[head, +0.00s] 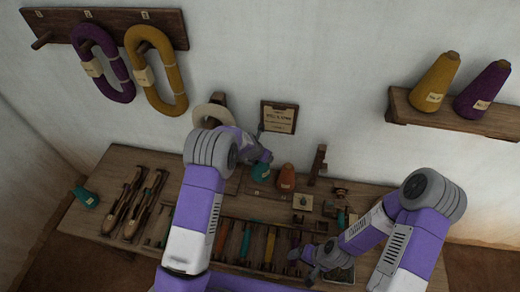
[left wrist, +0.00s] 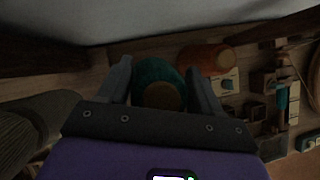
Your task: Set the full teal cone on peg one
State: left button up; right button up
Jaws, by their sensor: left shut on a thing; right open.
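My left gripper (head: 262,160) is shut on a teal cone (head: 261,172) at the back of the table, just left of an orange cone (head: 286,177). In the left wrist view the teal cone (left wrist: 158,82) sits between the two fingers (left wrist: 160,80), its round tan end facing the camera. The orange cone (left wrist: 205,58) is close to its right. A second teal cone (head: 85,197) lies on its side at the table's left end. I cannot make out peg one or whether the held cone touches the table. My right gripper (head: 311,264) is open, low over the front right of the table.
Wooden shuttles (head: 127,203) lie on the left of the table (head: 98,168), and a row of coloured bobbins fills the front middle. A wooden post (head: 317,163) stands right of the orange cone. A wall shelf (head: 402,103) holds yellow and purple cones. Yarn hanks (head: 157,72) hang upper left.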

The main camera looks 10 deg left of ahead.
pick_arm(q)
jog(key=w+n, duration=0.1)
jog(key=a+n+y, duration=0.1)
jog(key=shift+w+a+r+n, duration=0.15)
jog(key=shift+w+r+n, duration=0.15)
jog(key=shift+w, duration=0.1)
notch_tip(320, 180, down, 5)
jog(key=b, duration=0.4)
jog(key=shift+r, duration=0.2)
jog(key=shift+f+b, duration=1.75)
jog(key=shift+f, duration=0.75)
pick_arm(e)
jog(key=shift+f, duration=3.7)
pick_arm(q)
jog(key=o, duration=1.6)
jog(key=shift+o, duration=0.6)
